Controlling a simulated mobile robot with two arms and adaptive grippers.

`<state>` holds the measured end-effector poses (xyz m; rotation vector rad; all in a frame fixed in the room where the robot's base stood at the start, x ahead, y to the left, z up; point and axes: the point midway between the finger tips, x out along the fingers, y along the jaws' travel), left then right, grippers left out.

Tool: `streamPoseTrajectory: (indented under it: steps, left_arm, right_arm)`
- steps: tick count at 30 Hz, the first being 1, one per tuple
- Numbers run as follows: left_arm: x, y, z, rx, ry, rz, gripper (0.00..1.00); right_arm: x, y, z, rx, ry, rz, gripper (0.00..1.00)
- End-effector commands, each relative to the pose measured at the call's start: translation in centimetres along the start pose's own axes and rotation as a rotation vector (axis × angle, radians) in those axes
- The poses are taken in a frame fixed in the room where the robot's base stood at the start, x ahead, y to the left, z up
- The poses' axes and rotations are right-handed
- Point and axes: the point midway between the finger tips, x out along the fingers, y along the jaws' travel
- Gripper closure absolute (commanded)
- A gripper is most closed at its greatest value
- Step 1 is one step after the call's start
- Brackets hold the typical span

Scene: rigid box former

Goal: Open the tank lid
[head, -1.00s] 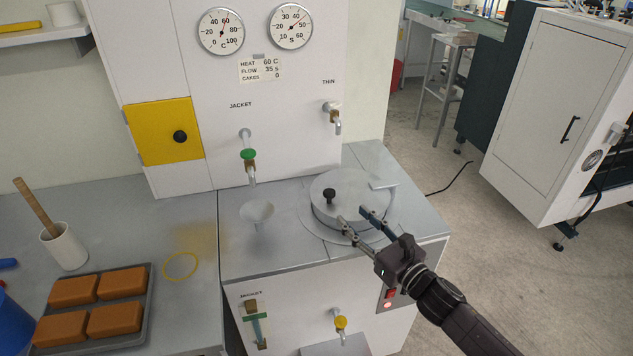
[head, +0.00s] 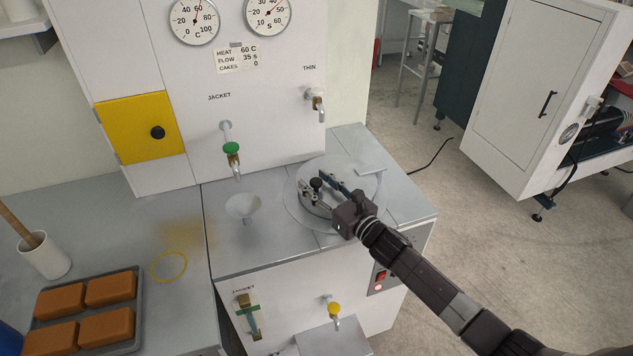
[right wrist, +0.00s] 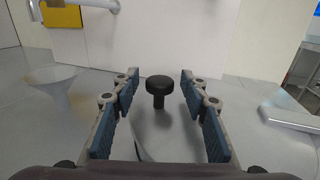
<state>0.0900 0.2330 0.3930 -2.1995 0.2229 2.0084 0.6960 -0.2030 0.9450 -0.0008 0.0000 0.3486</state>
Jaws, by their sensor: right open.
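The tank lid (head: 339,177) is a round grey metal disc on top of the machine's counter, and it is shut. Its black knob (head: 317,185) stands up on the lid. My right gripper (head: 320,185) is open over the lid, with its fingers reaching toward the knob. In the right wrist view the knob (right wrist: 159,88) stands upright between the two open fingers (right wrist: 158,100), a little beyond them, with clear space on both sides. My gripper's body hides the lid's near right part in the head view. My left gripper is not in view.
A funnel (head: 243,206) sits left of the lid. The green-handled jacket tap (head: 231,149) and the thin tap (head: 316,98) stick out from the panel behind. A tray (head: 137,310) of brown cakes and a white mortar (head: 46,257) stand on the left counter.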

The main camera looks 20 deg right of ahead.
Motion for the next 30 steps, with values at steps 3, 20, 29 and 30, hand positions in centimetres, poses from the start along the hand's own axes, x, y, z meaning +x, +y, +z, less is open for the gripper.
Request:
streamPoseTrajectory:
  steps: [3,20,29,30]
  left_arm:
    - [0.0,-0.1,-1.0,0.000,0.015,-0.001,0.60]
    - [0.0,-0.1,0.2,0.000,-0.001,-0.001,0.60]
    - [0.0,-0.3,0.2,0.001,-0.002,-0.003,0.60]
    - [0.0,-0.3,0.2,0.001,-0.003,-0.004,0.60]
  right_arm:
    - [0.1,0.0,0.0,0.000,0.000,0.001,0.59]
    - [0.0,0.0,0.0,0.001,0.000,0.000,1.00]
    - [-0.3,0.1,-0.1,0.000,0.001,0.008,1.00]
    - [-0.4,0.1,-0.1,0.000,0.001,0.014,1.00]
